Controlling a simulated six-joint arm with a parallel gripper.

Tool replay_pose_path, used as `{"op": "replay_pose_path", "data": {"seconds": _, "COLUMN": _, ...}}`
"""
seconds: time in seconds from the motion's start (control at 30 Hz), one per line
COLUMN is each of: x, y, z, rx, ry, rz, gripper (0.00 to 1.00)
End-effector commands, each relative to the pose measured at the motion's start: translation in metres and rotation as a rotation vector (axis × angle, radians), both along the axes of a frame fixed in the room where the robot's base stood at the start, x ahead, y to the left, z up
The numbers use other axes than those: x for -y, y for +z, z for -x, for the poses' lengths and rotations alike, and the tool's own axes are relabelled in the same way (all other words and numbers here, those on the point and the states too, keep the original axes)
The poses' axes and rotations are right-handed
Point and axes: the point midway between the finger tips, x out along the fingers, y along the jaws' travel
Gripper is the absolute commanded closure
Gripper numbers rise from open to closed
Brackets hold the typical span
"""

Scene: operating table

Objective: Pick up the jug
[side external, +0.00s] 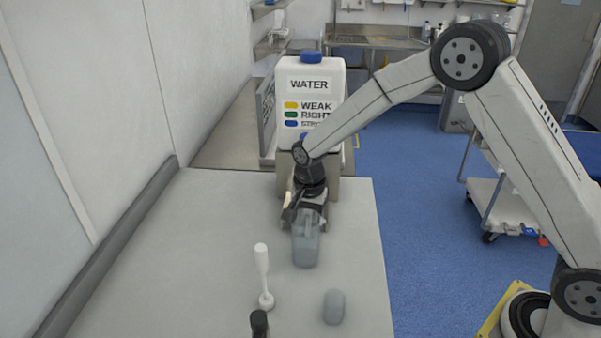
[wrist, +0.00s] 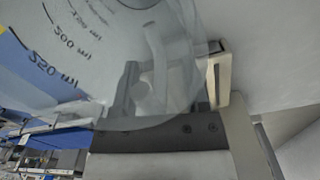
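The clear, greyish jug (side external: 306,246) stands on the pale table in the side view, just in front of my gripper (side external: 304,212). In the wrist view the jug (wrist: 75,75) fills the upper left, with its millilitre marks showing. My gripper is close against the jug's handle side. One pale finger (wrist: 219,80) shows to the right of the handle (wrist: 150,85); a dark shape seen through the jug on the other side looks like the second finger. The fingers look spread, with a gap beside the handle. Contact with the handle is hard to tell.
A white water container (side external: 310,75) with a blue cap stands behind my gripper. In front are a white upright tool (side external: 262,275), a dark-topped item (side external: 259,323) and a grey-green rounded object (side external: 334,307). A wall edges the table's left; its right side is clear.

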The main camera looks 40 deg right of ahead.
Motion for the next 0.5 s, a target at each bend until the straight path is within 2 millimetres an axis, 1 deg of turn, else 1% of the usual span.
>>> {"op": "replay_pose_path", "data": {"seconds": 0.03, "x": 0.0, "y": 0.0001, "z": 0.0, "rx": 0.0, "ry": 0.0, "rz": 0.0, "gripper": 0.54}}
{"op": "replay_pose_path", "data": {"seconds": 0.07, "x": 0.0, "y": 0.0002, "z": 0.0, "rx": 0.0, "ry": 0.0, "rz": 0.0, "gripper": 0.64}}
{"op": "replay_pose_path", "data": {"seconds": 0.1, "x": 0.0, "y": 0.0002, "z": 0.0, "rx": 0.0, "ry": 0.0, "rz": 0.0, "gripper": 0.76}}
{"op": "replay_pose_path", "data": {"seconds": 0.17, "x": 0.0, "y": 0.0002, "z": 0.0, "rx": 0.0, "ry": 0.0, "rz": 0.0, "gripper": 0.95}}
{"op": "replay_pose_path", "data": {"seconds": 0.2, "x": 0.0, "y": 0.0002, "z": 0.0, "rx": 0.0, "ry": 0.0, "rz": 0.0, "gripper": 1.0}}
{"op": "replay_pose_path", "data": {"seconds": 0.5, "x": 0.0, "y": 0.0004, "z": -0.0002, "rx": 0.001, "ry": 0.0, "rz": -0.001, "gripper": 1.0}}
